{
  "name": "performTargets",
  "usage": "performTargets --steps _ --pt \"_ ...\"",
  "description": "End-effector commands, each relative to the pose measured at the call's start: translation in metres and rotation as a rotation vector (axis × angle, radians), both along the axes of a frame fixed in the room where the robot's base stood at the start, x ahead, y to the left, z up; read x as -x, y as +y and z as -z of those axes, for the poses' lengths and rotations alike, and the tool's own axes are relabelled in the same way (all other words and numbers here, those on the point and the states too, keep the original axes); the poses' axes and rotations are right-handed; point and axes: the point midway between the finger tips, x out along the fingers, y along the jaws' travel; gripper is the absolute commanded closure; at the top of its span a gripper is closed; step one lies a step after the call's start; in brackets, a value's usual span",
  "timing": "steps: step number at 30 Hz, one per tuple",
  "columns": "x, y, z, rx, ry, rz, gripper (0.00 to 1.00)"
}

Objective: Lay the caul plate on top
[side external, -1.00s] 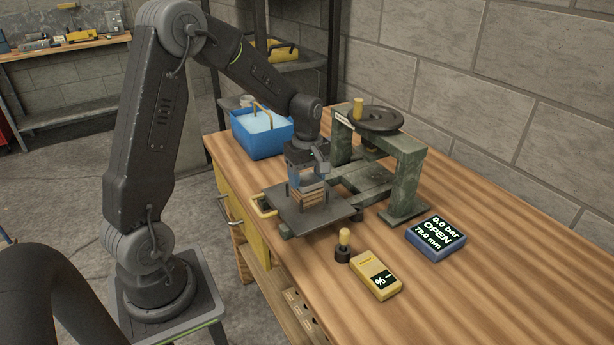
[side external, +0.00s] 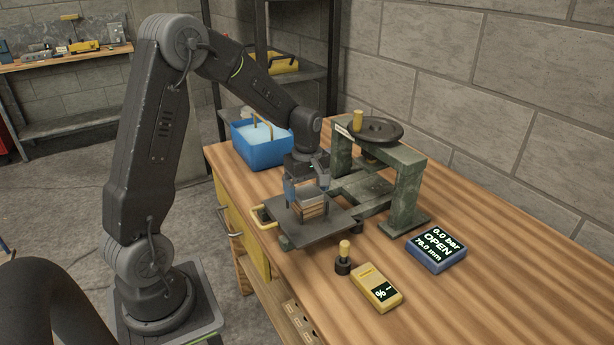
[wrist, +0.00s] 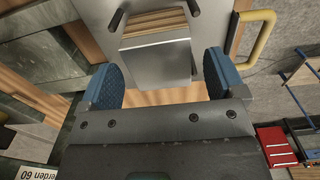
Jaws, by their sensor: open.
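The caul plate (wrist: 157,60) looks like a flat grey metal square. It lies on the veneer stack (wrist: 155,22), whose brown layered edge shows beyond it in the wrist view. In the side view the stack (side external: 314,211) stands on a dark carrier plate (side external: 285,213) among short upright pins, with a grey top. My gripper (side external: 307,188) is right above it, pointing down. In the wrist view the blue-padded fingers of my gripper (wrist: 163,78) are wide apart, with a gap to the plate on both sides. Nothing is held between them.
A green screw press (side external: 405,185) with a handwheel stands just behind the carrier plate. A blue tub (side external: 262,143) is at the back left. A yellow meter (side external: 375,288), a small knob (side external: 343,262) and a display box (side external: 436,250) reading OPEN sit in front. The right bench is clear.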

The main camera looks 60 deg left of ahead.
Motion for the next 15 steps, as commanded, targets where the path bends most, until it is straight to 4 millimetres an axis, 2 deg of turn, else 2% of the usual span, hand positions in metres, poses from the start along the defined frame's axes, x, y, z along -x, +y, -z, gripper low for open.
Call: performTargets --steps 5,15 --pt "-0.001 0.0 -0.027 -0.003 -0.006 0.0 0.11" --pt "-0.001 0.0 -0.096 -0.002 -0.004 0.0 0.11"
